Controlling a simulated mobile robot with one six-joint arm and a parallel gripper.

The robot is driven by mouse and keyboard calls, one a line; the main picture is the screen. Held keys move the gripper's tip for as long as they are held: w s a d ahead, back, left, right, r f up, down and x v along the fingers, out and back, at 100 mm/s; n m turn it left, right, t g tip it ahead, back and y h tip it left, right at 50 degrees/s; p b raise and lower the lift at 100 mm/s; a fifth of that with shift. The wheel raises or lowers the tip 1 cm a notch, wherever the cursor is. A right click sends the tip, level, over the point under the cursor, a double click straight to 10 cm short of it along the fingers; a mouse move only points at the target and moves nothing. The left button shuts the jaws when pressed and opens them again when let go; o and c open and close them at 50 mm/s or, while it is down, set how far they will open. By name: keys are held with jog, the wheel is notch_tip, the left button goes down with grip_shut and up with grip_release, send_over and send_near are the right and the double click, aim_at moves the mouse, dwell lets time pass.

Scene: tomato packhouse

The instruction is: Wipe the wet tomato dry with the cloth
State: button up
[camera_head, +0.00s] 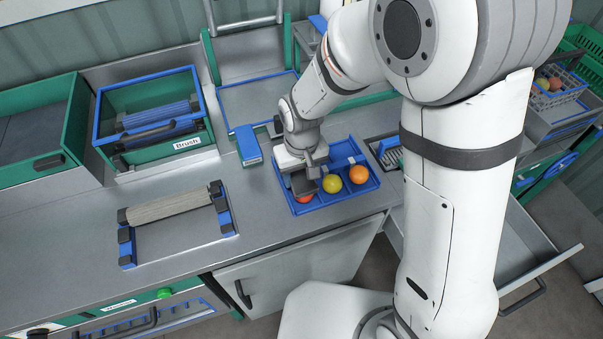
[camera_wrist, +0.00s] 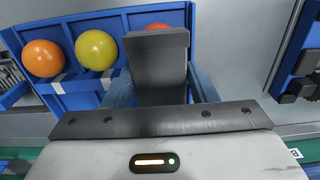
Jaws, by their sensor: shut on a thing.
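The blue tray (camera_head: 373,184) on the counter holds three round fruits in separate compartments. A red tomato (camera_head: 305,198) is at the left, a yellow one (camera_head: 331,183) in the middle, an orange one (camera_head: 359,174) at the right. My gripper (camera_head: 304,184) is over the left compartment, pointing down, and partly covers the red tomato. In the wrist view the red tomato (camera_wrist: 157,27) shows only in part behind the dark finger. Muted blue material, seemingly the cloth (camera_wrist: 204,88), sticks out on both sides of that finger. Whether it touches the tomato is hidden. I cannot see which tomato is wet.
A grey roller in a blue-ended stand (camera_head: 170,205) lies on the counter at left. Behind it is a green bin labelled Brush (camera_head: 187,143). A blue block (camera_head: 248,145) stands left of the tray. An open drawer (camera_head: 520,245) is at right. The counter between stand and tray is clear.

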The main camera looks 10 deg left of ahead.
jog(key=shift+r+p, duration=1.95)
jog(key=shift+r, duration=1.1)
